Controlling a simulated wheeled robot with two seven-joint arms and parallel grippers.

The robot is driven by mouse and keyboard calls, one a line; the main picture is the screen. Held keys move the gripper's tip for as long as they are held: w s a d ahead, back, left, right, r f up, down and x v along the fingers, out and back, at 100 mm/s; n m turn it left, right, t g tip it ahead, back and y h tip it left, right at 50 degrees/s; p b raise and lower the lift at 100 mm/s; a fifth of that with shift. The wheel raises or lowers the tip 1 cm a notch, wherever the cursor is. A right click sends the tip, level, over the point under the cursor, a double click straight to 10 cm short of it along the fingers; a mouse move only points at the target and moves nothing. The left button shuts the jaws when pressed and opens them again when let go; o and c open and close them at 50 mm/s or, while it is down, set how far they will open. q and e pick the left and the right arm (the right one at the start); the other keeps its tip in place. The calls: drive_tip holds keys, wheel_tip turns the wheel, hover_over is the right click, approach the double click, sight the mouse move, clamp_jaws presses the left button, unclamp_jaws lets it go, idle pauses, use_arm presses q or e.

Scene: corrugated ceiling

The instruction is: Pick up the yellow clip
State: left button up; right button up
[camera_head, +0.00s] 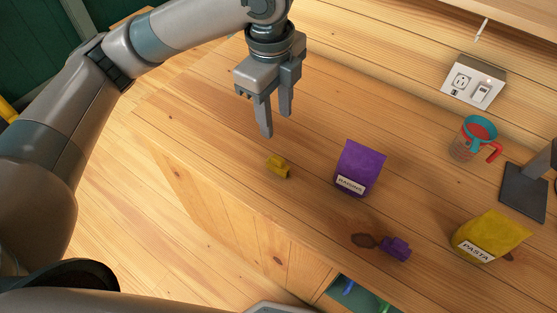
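The yellow clip (278,167) is a small yellow piece lying on the wooden worktop, left of the purple raisins bag. My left gripper (276,126) comes in from the upper left, with its fingers pointing down in the picture. Its two grey fingers are apart with nothing between them. In the picture the fingertips are just above the clip and do not touch it. How high they are over the worktop is hard to tell. My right gripper is not in view.
A purple raisins bag (361,166) stands near the clip. A purple clip (397,248), a yellow pasta bag (490,236), a cup with a red handle (474,138) and an outlet box (474,83) lie further right. An open drawer (359,295) shows below.

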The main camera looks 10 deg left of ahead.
sight(274, 157)
use_arm(q)
drive_tip(key=f, duration=0.4)
drive_tip(key=f+p, duration=0.1)
drive_tip(key=f, duration=0.3)
drive_tip(key=w+f+p, duration=0.1)
drive_tip(key=f, duration=0.3)
drive_tip(key=shift+d+f, duration=0.1)
drive_tip(key=shift+f, duration=0.05)
drive_tip(key=shift+a+f+p, duration=0.2)
drive_tip(key=shift+f+p, duration=0.2)
drive_tip(key=shift+p, duration=0.05)
drive_tip(key=f, duration=0.1)
drive_tip(key=f+p, duration=0.1)
drive_tip(key=f, duration=0.1)
drive_tip(key=shift+w+a, duration=0.15)
drive_tip(key=shift+a, duration=0.2)
drive_tip(key=shift+f, duration=0.7)
drive_tip(key=shift+c, duration=0.6)
